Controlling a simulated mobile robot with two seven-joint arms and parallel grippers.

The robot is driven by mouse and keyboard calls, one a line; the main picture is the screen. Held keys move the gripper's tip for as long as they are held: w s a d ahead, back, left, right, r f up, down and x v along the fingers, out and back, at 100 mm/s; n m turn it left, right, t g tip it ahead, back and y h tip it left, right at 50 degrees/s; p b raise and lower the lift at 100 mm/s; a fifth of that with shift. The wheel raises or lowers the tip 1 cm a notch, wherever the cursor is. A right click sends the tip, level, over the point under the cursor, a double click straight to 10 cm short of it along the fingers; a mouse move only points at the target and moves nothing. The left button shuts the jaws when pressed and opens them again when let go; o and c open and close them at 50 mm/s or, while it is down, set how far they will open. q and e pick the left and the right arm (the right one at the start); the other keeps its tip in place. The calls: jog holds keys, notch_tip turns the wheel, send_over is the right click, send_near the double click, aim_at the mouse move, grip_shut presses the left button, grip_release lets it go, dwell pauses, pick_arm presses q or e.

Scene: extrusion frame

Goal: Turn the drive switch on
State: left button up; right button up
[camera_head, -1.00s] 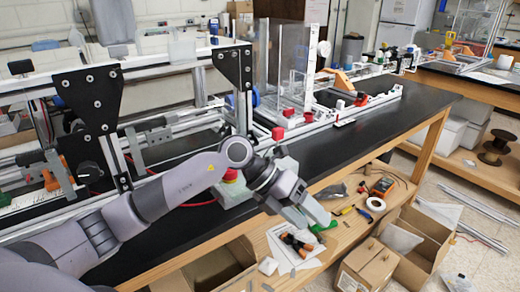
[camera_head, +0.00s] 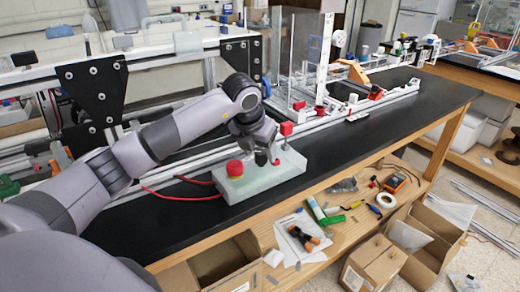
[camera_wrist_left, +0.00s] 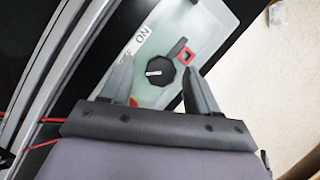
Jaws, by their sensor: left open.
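The drive switch is a black faceted knob (camera_wrist_left: 160,71) with a white pointer line, on a pale green-grey control box (camera_head: 285,170). In the left wrist view, the line lies roughly left-right, and a white "ON" label (camera_wrist_left: 142,38) is above and left of the knob. My left gripper (camera_head: 262,160) is open over the box. In the wrist view its fingers (camera_wrist_left: 157,66) are on either side of the knob; I cannot tell whether they touch it. The arm hides the knob in the head view. My right gripper is not in view.
A red mushroom button (camera_head: 235,168) is on the left of the box, with red cables (camera_head: 178,195) running left. A small red-edged square (camera_wrist_left: 187,55) is beside the knob. Aluminium rails (camera_head: 190,153) run behind. The black bench (camera_head: 385,130) is clear to the right.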

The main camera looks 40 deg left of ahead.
pick_arm(q)
jog(key=shift+w+f, duration=0.1)
jog(key=shift+f, duration=0.25)
jog(key=c, duration=1)
jog(key=shift+c, duration=0.2)
